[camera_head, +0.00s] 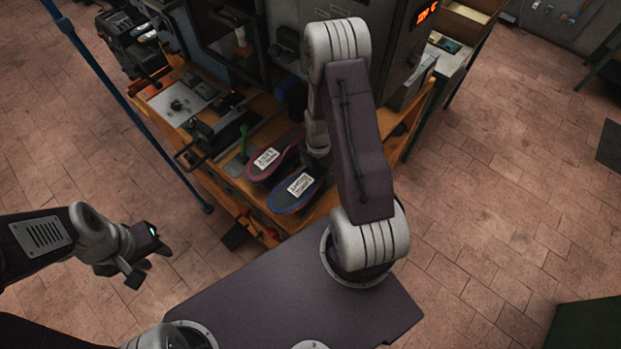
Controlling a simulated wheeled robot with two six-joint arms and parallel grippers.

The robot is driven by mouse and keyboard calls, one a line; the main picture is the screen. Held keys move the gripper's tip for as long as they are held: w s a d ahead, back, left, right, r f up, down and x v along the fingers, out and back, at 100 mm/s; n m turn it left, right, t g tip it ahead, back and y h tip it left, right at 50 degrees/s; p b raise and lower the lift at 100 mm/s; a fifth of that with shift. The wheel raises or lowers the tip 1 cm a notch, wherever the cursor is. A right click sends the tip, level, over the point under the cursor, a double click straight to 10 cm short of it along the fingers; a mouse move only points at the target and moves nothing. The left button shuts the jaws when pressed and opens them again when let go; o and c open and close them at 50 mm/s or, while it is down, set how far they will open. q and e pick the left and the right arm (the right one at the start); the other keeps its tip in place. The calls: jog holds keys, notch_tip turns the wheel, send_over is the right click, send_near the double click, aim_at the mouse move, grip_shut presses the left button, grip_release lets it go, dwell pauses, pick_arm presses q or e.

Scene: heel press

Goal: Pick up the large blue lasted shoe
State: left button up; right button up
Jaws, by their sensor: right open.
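The blue-edged shoe (283,203) lies on the front of the wooden bench, with a white label on it. A red-edged shoe (259,172) with a similar label lies just behind and to its left. My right gripper (313,166) is open beside the shoes, at their right. It is mostly hidden and dark, so I cannot tell whether it touches the blue shoe. My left gripper (150,268) is open and empty over the floor at left, well away from the shoes.
The wooden bench (236,197) also carries a green-handled tool (244,138) and dark metal fittings left of the shoes. A grey machine (402,50) with a red display stands behind. A blue pole (132,115) rises at left.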

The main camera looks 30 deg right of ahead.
jog(key=shift+w+f, duration=0.1)
jog(key=shift+w, duration=0.1)
jog(key=c, duration=0.9)
grip_shut()
